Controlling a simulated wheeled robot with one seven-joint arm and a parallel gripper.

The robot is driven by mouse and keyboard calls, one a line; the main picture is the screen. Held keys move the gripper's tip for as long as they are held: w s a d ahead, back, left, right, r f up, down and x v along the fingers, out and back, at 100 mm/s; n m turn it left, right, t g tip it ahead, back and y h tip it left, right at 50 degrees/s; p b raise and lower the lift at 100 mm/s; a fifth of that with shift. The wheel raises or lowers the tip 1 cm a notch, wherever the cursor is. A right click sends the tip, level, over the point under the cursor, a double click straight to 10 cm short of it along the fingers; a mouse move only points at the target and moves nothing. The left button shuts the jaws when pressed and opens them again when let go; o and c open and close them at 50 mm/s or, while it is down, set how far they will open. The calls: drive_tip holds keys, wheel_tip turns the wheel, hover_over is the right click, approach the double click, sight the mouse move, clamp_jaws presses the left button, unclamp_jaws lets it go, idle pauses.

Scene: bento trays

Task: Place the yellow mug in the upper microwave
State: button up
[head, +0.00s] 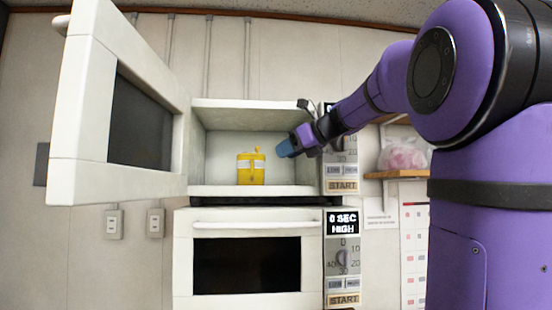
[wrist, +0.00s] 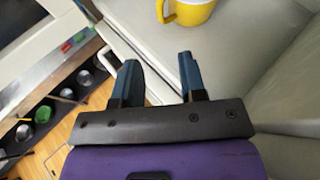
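The yellow mug (head: 251,170) stands upright inside the upper microwave (head: 257,104), near the middle of its floor, with a pale band across it. It also shows in the wrist view (wrist: 192,12) at the top edge, its handle toward the left and its upper part cut off. My gripper (wrist: 160,75) is open, with nothing between its two blue fingers. In the head view my gripper (head: 285,148) is at the right side of the upper microwave's opening, to the right of the mug and apart from it. The upper microwave's door (head: 75,155) is swung open to the left.
A lower microwave (head: 250,218) with its door shut stands beneath the upper one. A shelf (head: 395,174) with a pink bag (head: 404,154) is at the right.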

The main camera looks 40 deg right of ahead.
drive_tip(key=shift+s+d+r, duration=0.15)
drive_tip(key=shift+s, duration=0.3)
drive_tip(key=s+a+f+n+g, duration=0.3)
drive_tip(key=s+a+f+n, duration=0.2)
drive_tip(key=a+f+n, duration=0.35)
drive_tip(key=s+a+f+n+g, duration=0.2)
drive_tip(key=s+a+f+n, duration=0.2)
drive_tip(key=a+f+n, duration=0.45)
drive_tip(key=s+a+f+n+g+h, duration=0.2)
drive_tip(key=s+a+f+n+h, duration=0.1)
drive_tip(key=s+f+n, duration=0.8)
wheel_tip(320, 180, down, 4)
drive_tip(key=a+n, duration=0.1)
drive_tip(key=n, duration=0.2)
drive_tip(key=shift+s+a+n+g+h, duration=0.2)
drive_tip(key=shift+s+n+g+h, duration=0.1)
drive_tip(key=shift+n+g+h, duration=0.1)
drive_tip(key=shift+w, duration=0.1)
